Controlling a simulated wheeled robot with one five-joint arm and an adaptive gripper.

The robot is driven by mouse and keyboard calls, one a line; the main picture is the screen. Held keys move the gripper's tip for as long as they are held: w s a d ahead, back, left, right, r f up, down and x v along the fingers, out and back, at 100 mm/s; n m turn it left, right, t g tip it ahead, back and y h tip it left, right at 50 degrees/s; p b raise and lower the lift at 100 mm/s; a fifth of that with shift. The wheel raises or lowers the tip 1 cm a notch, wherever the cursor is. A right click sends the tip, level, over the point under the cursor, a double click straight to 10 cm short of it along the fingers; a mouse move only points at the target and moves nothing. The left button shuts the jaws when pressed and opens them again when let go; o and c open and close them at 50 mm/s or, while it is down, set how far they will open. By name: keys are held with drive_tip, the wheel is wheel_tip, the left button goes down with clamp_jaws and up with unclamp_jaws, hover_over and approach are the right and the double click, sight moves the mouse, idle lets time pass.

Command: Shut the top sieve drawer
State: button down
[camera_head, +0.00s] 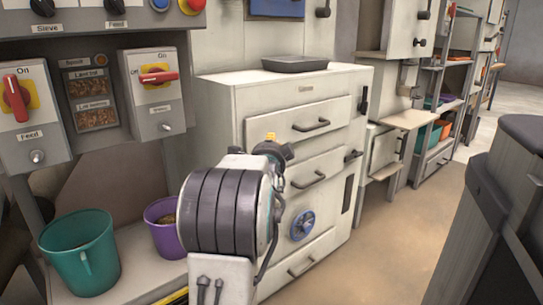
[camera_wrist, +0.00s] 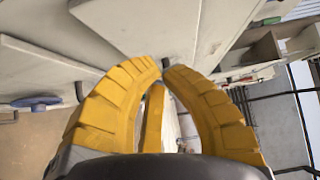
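The pale sieve cabinet (camera_head: 222,110) stands in the middle of the head view. Its top drawer (camera_head: 338,112) has a dark bar handle (camera_head: 311,125); its front seems to stand slightly out, but I cannot tell how far. My gripper (camera_head: 271,138) is in front of the cabinet, left of that handle, mostly hidden by my arm. In the wrist view my gripper's yellow fingers (camera_wrist: 163,68) curve inward with their tips almost together. A small dark piece shows just beyond the tips; I cannot tell if they touch it. Nothing is clearly held.
A dark tray (camera_head: 295,64) lies on the cabinet top. Lower drawers and a blue handwheel (camera_head: 302,226) are below. A teal bucket (camera_head: 80,255) and purple bucket (camera_head: 163,240) stand left. A dark bin (camera_head: 500,190) is at right; the floor (camera_head: 400,240) between is clear.

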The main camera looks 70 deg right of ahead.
drive_tip(key=p+v, duration=0.1)
drive_tip(key=v, duration=0.6)
drive_tip(key=shift+s+a, duration=0.15)
drive_tip(key=shift+a, duration=0.15)
